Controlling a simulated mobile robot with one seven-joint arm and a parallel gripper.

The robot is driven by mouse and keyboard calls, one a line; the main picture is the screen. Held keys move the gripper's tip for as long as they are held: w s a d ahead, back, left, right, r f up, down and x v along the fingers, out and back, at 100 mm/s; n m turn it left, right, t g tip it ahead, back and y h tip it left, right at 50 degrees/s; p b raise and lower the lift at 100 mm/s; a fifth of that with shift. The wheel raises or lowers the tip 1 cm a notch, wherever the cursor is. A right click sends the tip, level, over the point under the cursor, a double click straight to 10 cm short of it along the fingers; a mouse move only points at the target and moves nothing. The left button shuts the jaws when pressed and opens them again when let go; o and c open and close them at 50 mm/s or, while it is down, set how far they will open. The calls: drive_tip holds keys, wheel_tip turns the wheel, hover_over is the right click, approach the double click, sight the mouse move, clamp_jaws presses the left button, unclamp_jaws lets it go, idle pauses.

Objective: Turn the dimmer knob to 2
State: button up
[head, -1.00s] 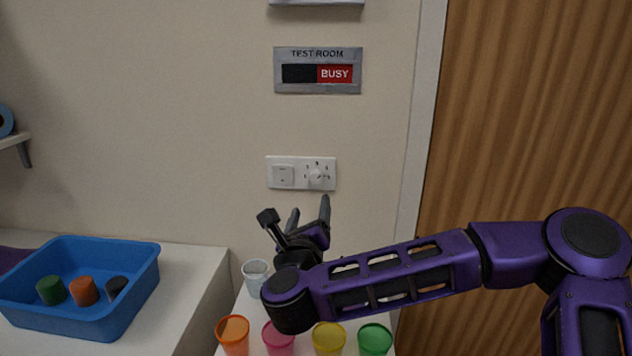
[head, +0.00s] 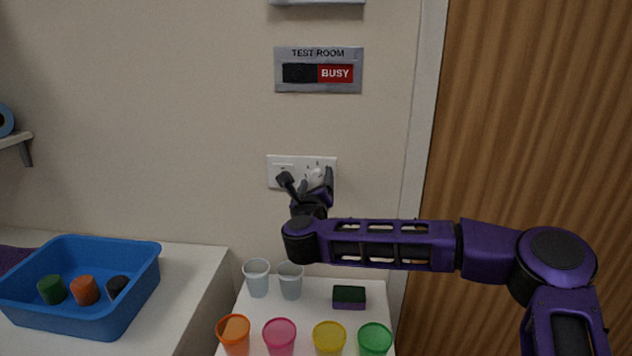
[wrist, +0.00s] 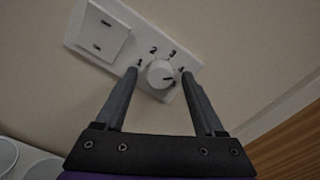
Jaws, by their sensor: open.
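The white wall plate (head: 275,173) carries a flat switch on its left and a round white dimmer knob (head: 315,176) on its right. In the wrist view, the knob (wrist: 159,73) has numbers printed around its upper side, with 2 at its upper left. A dark mark on the knob points right and slightly down, on the far side from the 2. My gripper (head: 316,180) is open at the plate, and the wrist view shows its fingers (wrist: 159,76) on either side of the knob. I cannot tell whether either finger touches it.
Below stands a white table with two clear cups (head: 257,278), several coloured cups (head: 329,338) and a dark sponge (head: 349,297). A blue tray (head: 70,325) with plugs is at the left. A "BUSY" sign (head: 318,70) hangs above the plate. A wooden door (head: 540,120) is at the right.

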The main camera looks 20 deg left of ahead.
drive_tip(key=shift+c, duration=0.3)
clamp_jaws()
drive_tip(key=shift+n, duration=0.5)
drive_tip(key=n, duration=0.3)
drive_tip(key=shift+r+p, duration=0.15)
drive_tip(key=shift+p, duration=0.15)
drive_tip(key=n, duration=0.5)
drive_tip(key=shift+s+a+b, duration=0.1)
drive_tip(key=shift+b, duration=0.3)
drive_tip(key=n+b, duration=0.1)
drive_tip(key=n, duration=0.4)
drive_tip(key=shift+n+b, duration=0.3)
drive_tip(key=shift+n, duration=0.1)
drive_tip(key=n+b, duration=0.1)
drive_tip(key=n, duration=0.3)
drive_tip(key=shift+n, duration=0.7)
